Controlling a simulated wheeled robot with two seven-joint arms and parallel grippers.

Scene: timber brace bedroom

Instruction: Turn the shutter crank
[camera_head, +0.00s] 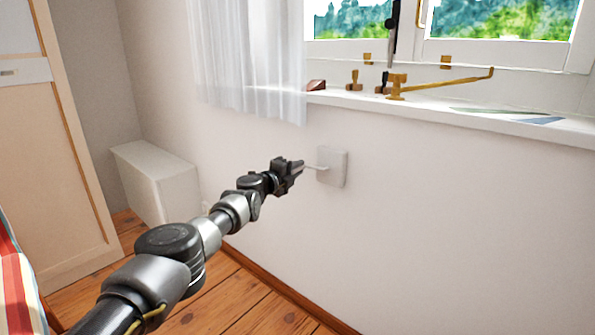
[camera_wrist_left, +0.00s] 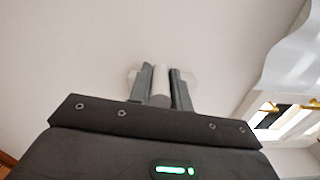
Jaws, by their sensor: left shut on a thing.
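The shutter crank is a light rod on a pale square wall plate (camera_head: 333,166) below the window sill. My left gripper (camera_head: 298,167) reaches in from the left and is shut on the crank (camera_head: 316,168), whose rod runs from the fingers to the plate. In the left wrist view the two fingers (camera_wrist_left: 160,85) stand on both sides of the white crank handle (camera_wrist_left: 160,82), with the pale plate partly hidden behind them. My right gripper is in neither view.
The window sill (camera_head: 480,116) juts out above the plate and bears brass fittings (camera_head: 397,86) and a small reddish-brown block (camera_head: 316,85). A sheer white curtain (camera_head: 245,60) hangs above left. A white box-like unit (camera_head: 160,185) stands by the wall.

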